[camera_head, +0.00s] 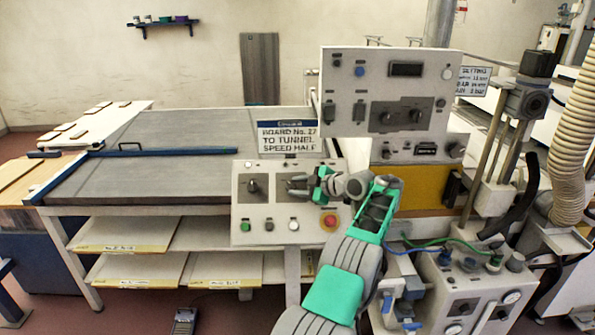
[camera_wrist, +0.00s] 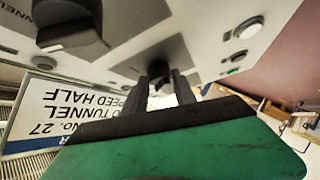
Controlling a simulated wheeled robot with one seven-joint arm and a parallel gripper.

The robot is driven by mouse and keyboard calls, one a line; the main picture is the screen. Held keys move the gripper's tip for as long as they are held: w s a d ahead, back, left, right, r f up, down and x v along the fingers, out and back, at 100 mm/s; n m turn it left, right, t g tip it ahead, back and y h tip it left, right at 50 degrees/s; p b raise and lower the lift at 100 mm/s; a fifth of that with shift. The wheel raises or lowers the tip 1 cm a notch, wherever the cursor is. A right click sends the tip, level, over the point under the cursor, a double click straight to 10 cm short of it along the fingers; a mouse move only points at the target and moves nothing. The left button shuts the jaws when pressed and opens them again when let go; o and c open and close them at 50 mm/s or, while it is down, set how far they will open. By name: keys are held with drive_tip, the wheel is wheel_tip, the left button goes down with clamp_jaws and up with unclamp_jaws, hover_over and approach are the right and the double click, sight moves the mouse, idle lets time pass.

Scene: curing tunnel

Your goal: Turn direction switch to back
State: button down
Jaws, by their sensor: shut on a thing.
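In the wrist view my gripper's dark fingers (camera_wrist: 163,80) are shut at the switch on a grey plate. The switch handle is mostly hidden between and behind the fingers, so its angle cannot be told. A big dark knob (camera_wrist: 70,25) shows at upper left there.
A red emergency button (camera_head: 330,221) with a yellow ring is at the panel's lower right, close under my arm. Small push buttons (camera_head: 269,225) line the lower edge. A sign (camera_head: 289,138) stands just above the panel. An upper panel (camera_head: 342,95) rises behind it.

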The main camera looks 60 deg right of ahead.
drive_tip(key=shift+r+n+p, duration=0.15)
drive_tip(key=shift+n+p, duration=0.35)
drive_tip(key=shift+p, duration=1.4)
drive_tip(key=shift+f+y+p, duration=0.2)
drive_tip(key=shift+y+p, duration=0.2)
drive_tip(key=c, duration=1)
unclamp_jaws()
drive_tip(key=shift+w, duration=0.1)
drive_tip(key=shift+s+r, duration=0.1)
drive_tip(key=shift+s, duration=0.25)
drive_tip(key=b+v, duration=0.1)
drive_tip(key=v, duration=0.6)
drive_tip(key=shift+r, duration=0.25)
